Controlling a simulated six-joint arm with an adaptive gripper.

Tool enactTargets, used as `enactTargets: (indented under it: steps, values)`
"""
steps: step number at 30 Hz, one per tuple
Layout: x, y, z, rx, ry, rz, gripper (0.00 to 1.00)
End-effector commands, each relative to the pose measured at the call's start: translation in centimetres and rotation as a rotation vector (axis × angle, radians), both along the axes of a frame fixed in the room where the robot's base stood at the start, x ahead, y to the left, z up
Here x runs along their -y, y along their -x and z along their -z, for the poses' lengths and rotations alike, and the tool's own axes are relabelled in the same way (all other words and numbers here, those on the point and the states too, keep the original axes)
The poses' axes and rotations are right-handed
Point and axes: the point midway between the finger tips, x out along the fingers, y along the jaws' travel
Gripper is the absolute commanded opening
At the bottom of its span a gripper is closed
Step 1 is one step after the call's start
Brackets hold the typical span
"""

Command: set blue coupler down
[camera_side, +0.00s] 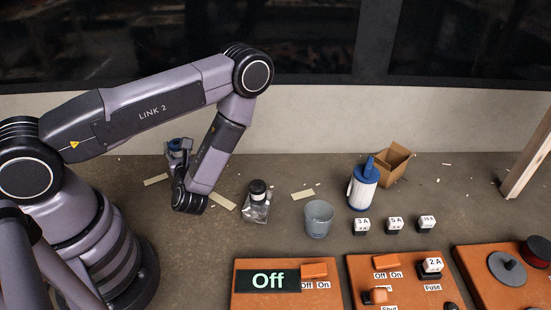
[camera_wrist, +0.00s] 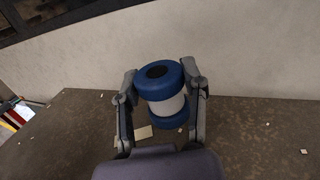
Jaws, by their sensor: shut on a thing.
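The blue coupler (camera_wrist: 160,100) has two blue end rings, a pale middle band and a dark hole in its top. In the wrist view it sits upright, slightly tilted, between the two fingers of my gripper (camera_wrist: 162,78). The gripper is shut on its sides. In the side view, my gripper (camera_side: 178,150) is at the back left of the bench, partly behind my own forearm. A bit of blue shows there, but the coupler is mostly hidden. Whether its underside touches the bench cannot be told.
Pale strips (camera_side: 303,195) lie scattered on the bench. A clear bag with a black-capped item (camera_side: 257,208), a clear cup (camera_side: 318,222), a blue-and-white canister (camera_side: 362,190) and an open cardboard box (camera_side: 393,163) stand to the right. Fuse blocks (camera_side: 395,225) and orange panels (camera_side: 285,283) are in front.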

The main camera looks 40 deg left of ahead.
Motion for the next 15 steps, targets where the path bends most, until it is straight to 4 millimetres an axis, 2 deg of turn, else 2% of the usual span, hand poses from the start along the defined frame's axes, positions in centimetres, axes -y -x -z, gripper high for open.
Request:
enactTargets:
  steps: [6, 15]
  values:
    - [0.4, -0.3, 3.6, 0.000, 0.000, 0.039, 0.18]
    - [0.4, -0.3, 7.5, -0.001, 0.000, 0.035, 0.18]
